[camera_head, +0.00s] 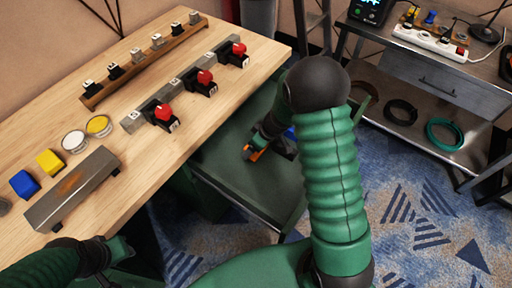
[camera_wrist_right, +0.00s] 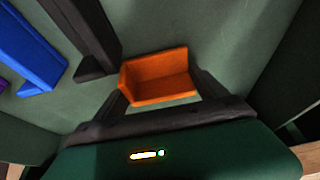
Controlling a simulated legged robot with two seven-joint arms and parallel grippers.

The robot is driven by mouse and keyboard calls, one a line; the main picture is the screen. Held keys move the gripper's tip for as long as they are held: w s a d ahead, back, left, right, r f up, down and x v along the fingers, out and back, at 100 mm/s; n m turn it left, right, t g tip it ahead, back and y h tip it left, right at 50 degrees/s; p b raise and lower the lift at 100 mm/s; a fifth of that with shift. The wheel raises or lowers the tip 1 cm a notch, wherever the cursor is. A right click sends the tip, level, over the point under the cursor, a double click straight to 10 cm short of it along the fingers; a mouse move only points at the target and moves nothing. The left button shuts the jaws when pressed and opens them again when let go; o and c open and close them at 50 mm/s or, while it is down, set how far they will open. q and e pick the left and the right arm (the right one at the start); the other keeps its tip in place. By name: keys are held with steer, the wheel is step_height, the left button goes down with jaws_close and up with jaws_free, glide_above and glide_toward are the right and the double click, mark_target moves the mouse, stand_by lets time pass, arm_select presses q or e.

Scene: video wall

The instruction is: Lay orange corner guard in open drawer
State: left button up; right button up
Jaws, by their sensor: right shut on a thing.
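The orange corner guard (camera_head: 256,154) is held in my right gripper (camera_head: 254,149), inside or just over the open green drawer (camera_head: 232,172) beneath the table's front edge. In the right wrist view the L-shaped orange corner guard (camera_wrist_right: 160,78) sits between the two dark fingers of my right gripper (camera_wrist_right: 160,92), with the green drawer floor behind it. I cannot tell whether it touches the floor. My left gripper (camera_head: 122,250) is low at the left by the table edge; its fingers are too unclear to judge.
A black bar (camera_wrist_right: 88,35) and a blue piece (camera_wrist_right: 30,45) lie in the drawer beside the guard. The wooden table (camera_head: 215,115) holds red-knobbed clamps, a rail of blocks and a grey metal bar (camera_head: 75,188). A metal shelf (camera_head: 410,75) stands at right. The drawer's near part is clear.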

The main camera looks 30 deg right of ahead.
steer(key=shift+s+a, duration=0.15)
steer(key=shift+a, duration=0.8)
steer(key=o, duration=1.2)
steer(key=shift+o, duration=1.3)
steer(key=shift+d, duration=0.5)
steer(key=shift+r, duration=0.4)
steer(key=p+v, duration=0.3)
steer(key=v, duration=0.8)
arm_select(q)
steer(key=r, duration=0.1)
steer(key=a+r, duration=0.1)
steer(key=r, duration=0.1)
arm_select(e)
steer(key=s+a+r+m+g+h, duration=0.1)
steer(key=s+a+m, duration=0.3)
steer(key=s+a, duration=0.7)
steer(key=shift+s+a+r+g+h, duration=0.3)
steer(key=shift+s+a+r+h, duration=0.15)
steer(key=shift+r, duration=0.25)
